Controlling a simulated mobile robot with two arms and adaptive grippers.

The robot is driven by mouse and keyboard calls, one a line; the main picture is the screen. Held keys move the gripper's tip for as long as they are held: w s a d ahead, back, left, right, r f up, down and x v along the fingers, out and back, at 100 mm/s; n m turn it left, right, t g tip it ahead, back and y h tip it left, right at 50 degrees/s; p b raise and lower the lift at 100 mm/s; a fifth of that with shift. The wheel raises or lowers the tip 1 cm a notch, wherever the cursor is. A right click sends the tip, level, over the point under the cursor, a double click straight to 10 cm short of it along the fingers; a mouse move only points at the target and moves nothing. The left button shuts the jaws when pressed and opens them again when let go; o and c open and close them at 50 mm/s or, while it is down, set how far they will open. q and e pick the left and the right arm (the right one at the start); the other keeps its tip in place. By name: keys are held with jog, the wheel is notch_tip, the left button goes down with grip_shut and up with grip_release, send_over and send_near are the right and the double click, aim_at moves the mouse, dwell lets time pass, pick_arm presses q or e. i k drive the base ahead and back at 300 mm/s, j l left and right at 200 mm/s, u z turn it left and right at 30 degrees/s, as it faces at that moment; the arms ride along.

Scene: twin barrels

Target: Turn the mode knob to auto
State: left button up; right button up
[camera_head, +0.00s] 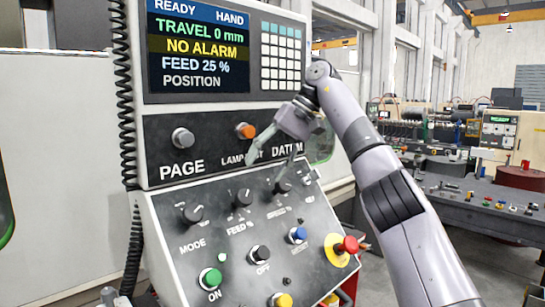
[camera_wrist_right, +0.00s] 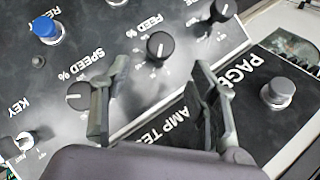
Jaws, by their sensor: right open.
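The mode knob (camera_head: 193,213) is a black rotary knob with a white pointer line, at the left of the sloped lower panel above the word MODE. A black knob at the top edge of the wrist view (camera_wrist_right: 219,10) appears to be the same one, its label out of frame. My right gripper (camera_head: 264,164) is open and empty, in front of the panel near the DATUM label, right of the mode knob and apart from it. In the wrist view its fingers (camera_wrist_right: 162,70) frame the FEED % knob (camera_wrist_right: 160,46) without visible contact. My left gripper is not in view.
The SPEED % knob (camera_wrist_right: 78,96) lies close to one finger. A PAGE button (camera_head: 182,138) and an orange button (camera_head: 245,131) sit above. Green (camera_head: 210,278), blue (camera_head: 298,235) and red emergency (camera_head: 347,245) buttons stand out below. The screen (camera_head: 200,50) reads HAND.

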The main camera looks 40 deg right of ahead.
aim_at(192, 213)
jog(key=k+l, duration=0.15)
jog(key=l, duration=0.2)
jog(key=k+l, duration=0.2)
jog(key=l, duration=0.15)
jog(key=k+l, duration=0.15)
jog(key=l, duration=0.2)
jog(key=k+l, duration=0.15)
jog(key=l, duration=0.2)
jog(key=k+l, duration=0.15)
jog(key=l, duration=0.2)
jog(key=k+l, duration=0.2)
jog(key=l, duration=0.15)
jog(key=k+l, duration=0.15)
jog(key=l, duration=0.2)
